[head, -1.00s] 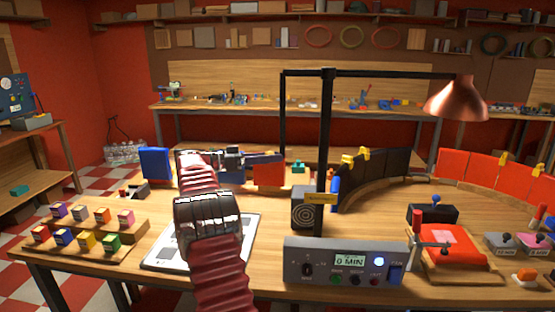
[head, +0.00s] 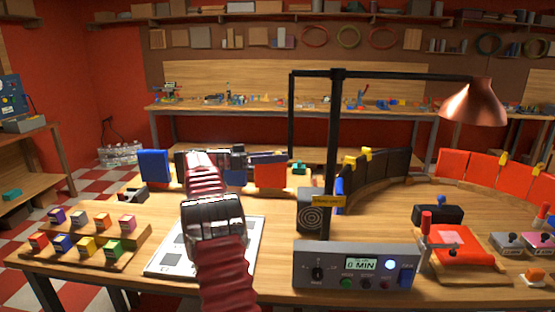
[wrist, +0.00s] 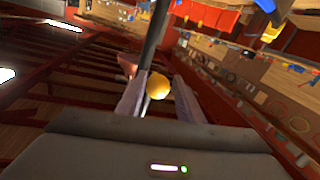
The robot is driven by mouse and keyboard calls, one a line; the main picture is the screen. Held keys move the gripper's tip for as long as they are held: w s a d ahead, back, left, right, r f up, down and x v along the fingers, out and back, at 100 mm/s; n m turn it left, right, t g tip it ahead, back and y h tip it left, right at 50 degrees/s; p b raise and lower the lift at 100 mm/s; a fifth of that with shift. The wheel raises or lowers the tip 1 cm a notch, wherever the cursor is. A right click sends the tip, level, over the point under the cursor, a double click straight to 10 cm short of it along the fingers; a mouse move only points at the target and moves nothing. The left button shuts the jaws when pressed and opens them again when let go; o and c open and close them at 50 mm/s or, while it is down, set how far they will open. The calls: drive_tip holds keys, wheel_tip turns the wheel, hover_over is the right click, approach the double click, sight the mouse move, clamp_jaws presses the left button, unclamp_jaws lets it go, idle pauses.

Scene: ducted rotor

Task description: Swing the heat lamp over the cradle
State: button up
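The heat lamp's copper shade (head: 475,103) hangs at the right end of a black arm on an upright black post (head: 334,150). At the arm's left end, a thin black bar (head: 291,112) hangs down. My gripper (head: 268,157) reaches out to near this bar's lower end. In the wrist view, my two fingers stand apart on either side of a yellow ball (wrist: 158,86), with a black bar (wrist: 155,38) running up behind it. I cannot tell whether they touch it. A red pad on a wooden block (head: 462,245), possibly the cradle, lies at the right.
A control box (head: 355,270) reading 0 MIN stands at the front below the post. A curved wooden form with black panels (head: 385,172) and red panels (head: 485,172) stands behind on the right. Small coloured blocks (head: 87,243) and a white sheet (head: 175,250) lie left.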

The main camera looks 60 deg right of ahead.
drive_tip(key=o, duration=0.4)
drive_tip(key=shift+s+f, duration=0.1)
drive_tip(key=v, duration=1.4)
idle(0.5)
